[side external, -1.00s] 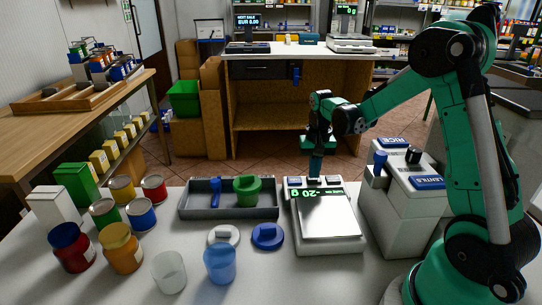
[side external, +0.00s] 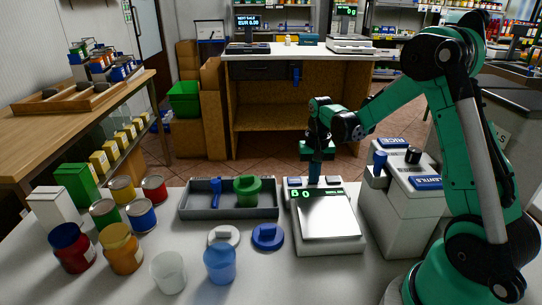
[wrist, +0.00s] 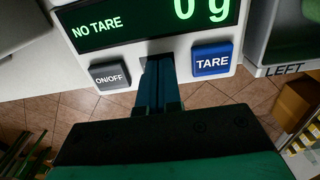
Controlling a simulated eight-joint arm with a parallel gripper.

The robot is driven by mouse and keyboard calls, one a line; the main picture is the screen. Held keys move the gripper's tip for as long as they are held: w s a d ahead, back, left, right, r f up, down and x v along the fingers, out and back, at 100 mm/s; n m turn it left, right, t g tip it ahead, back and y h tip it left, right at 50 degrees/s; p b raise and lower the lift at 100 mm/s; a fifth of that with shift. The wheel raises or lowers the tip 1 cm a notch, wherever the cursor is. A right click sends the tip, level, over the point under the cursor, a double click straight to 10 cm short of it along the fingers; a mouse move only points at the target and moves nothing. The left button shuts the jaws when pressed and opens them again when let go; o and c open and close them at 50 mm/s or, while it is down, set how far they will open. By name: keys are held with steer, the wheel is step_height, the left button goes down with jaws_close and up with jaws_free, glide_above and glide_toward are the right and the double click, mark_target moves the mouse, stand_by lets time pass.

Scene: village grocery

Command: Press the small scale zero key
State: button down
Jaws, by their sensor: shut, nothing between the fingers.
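The small scale (side external: 336,246) stands on the white counter with a shiny pan. Its display (wrist: 150,20) reads "0 g" and "NO TARE" in the wrist view. A grey ON/OFF key (wrist: 110,76) and a blue TARE key (wrist: 212,60) flank my gripper (wrist: 158,62). My gripper is shut and empty, its blue fingertips at the key strip between these two keys. The fingers hide most of the spot under them, so the zero key does not show clearly and I cannot tell whether they touch it. In the side view my gripper (side external: 315,183) points down at the scale's far edge.
A grey tray (side external: 190,212) with a green mug (side external: 247,190) stands left of the scale. A grey dispenser box labelled RICE and LENTILS (side external: 385,222) stands close on the right.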

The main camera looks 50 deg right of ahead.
step_height(320, 180, up, 8)
stand_by(0.5)
steer(key=shift+a, duration=0.1)
stand_by(0.4)
steer(key=s+a+r+n+t, duration=0.1)
steer(key=s+a+n+t, duration=0.2)
steer(key=a, duration=0.5)
steer(key=s+a+r+n+t, duration=0.2)
steer(key=s+a+n+t, duration=0.1)
steer(key=a+n, duration=0.3)
steer(key=shift+a+t, duration=0.6)
steer(key=shift+a, duration=0.4)
steer(key=shift+s, duration=0.1)
